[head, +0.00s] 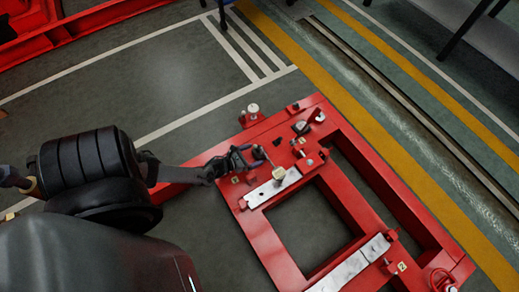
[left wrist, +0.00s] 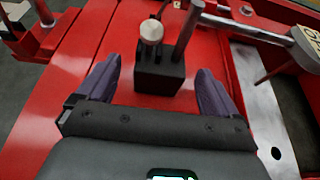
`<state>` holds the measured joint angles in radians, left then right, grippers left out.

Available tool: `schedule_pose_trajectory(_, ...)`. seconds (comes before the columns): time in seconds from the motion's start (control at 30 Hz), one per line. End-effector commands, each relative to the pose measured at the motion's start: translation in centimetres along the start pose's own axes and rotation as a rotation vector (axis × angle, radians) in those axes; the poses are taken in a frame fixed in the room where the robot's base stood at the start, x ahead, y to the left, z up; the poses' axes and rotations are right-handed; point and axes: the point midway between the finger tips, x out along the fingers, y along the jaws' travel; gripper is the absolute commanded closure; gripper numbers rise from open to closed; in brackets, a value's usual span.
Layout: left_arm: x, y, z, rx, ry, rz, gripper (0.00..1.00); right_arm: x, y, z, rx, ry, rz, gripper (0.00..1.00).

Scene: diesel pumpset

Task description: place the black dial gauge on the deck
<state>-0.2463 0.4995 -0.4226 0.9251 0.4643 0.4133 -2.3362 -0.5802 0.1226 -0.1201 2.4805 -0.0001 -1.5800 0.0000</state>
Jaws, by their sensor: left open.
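The black dial gauge appears to be the black block (left wrist: 160,75) with a pale round knob, an upright grey rod and a side arm reaching right. A pale yellow face (left wrist: 310,38) at the arm's end is cut by the frame edge. The block seems to stand on the red deck (head: 262,232); contact below is hidden. My left gripper (head: 250,160) is at the deck's upper left corner. In the left wrist view, its purple fingers (left wrist: 155,88) are open, one either side of the block's near side, with visible gaps. My right gripper is out of view.
A pale metal strip (head: 273,188) lies beside the gauge, with several small fittings (head: 303,127) behind it. A second pale strip (head: 352,266) lies nearer the front. The red frame has large openings. A knobbed post (head: 253,110) stands by its upper left edge.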

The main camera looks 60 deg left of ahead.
Motion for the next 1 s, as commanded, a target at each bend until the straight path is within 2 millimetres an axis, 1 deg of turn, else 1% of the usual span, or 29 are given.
schedule_pose_trajectory(0.03,-1.3,-0.1,0.4,0.0,0.003,-0.002,0.06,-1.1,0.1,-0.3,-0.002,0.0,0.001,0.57)
schedule_pose_trajectory(0.2,-4.0,-0.1,0.3,-0.002,0.001,-0.001,0.06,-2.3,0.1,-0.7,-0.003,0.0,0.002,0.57)
schedule_pose_trajectory(0.4,-5.7,0.0,0.1,-0.001,0.0,0.0,0.06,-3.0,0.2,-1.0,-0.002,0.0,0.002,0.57)
schedule_pose_trajectory(0.57,-6.2,0.0,0.0,-0.001,-0.001,0.0,0.06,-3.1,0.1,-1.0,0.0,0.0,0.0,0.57)
schedule_pose_trajectory(1.0,-6.2,0.0,0.1,-0.001,0.0,0.0,0.06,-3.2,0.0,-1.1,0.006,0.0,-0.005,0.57)
